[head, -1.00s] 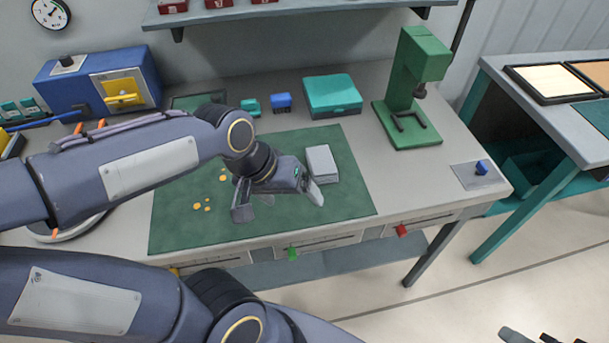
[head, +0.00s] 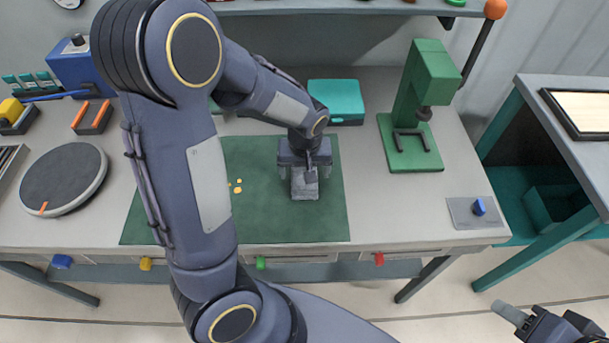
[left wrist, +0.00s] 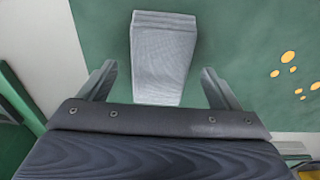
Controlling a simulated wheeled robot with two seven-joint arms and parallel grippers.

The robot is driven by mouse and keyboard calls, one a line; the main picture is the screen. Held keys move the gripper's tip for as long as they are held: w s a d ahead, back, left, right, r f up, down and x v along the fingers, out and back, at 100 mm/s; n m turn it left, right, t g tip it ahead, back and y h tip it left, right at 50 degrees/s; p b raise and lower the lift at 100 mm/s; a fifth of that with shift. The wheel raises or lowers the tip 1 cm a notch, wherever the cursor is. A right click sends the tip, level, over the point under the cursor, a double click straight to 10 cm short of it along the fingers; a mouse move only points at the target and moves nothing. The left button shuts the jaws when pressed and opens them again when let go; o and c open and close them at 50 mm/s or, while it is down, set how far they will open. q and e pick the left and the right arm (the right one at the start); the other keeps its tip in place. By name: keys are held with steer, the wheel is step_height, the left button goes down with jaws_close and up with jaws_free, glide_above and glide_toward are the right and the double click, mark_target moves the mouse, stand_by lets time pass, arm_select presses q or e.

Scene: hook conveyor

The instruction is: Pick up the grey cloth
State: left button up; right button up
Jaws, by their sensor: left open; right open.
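The grey cloth (head: 305,187) is a folded, light grey block lying on the green mat (head: 270,222). My left gripper (head: 305,173) is above it in the head view, pointing down and partly covering it. In the left wrist view the cloth (left wrist: 163,60) lies ahead of the open left fingers, its near end in line with the gap between them. I see no finger touching it. My right gripper (head: 528,318) is at the bottom right corner, away from the table and partly cut off, open.
A teal box (head: 336,100) stands behind the mat. A green press-like machine (head: 412,110) stands to the right. Yellow discs (head: 237,188) lie on the mat left of the cloth. A round grey turntable (head: 65,178) is at the far left. The mat's right part is clear.

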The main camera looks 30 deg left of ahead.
arm_select(q)
steer(key=shift+w+a+f, duration=0.1)
steer(key=shift+f, duration=0.7)
steer(key=shift+c, duration=0.5)
steer(key=c, duration=1)
steer(key=shift+r, duration=0.1)
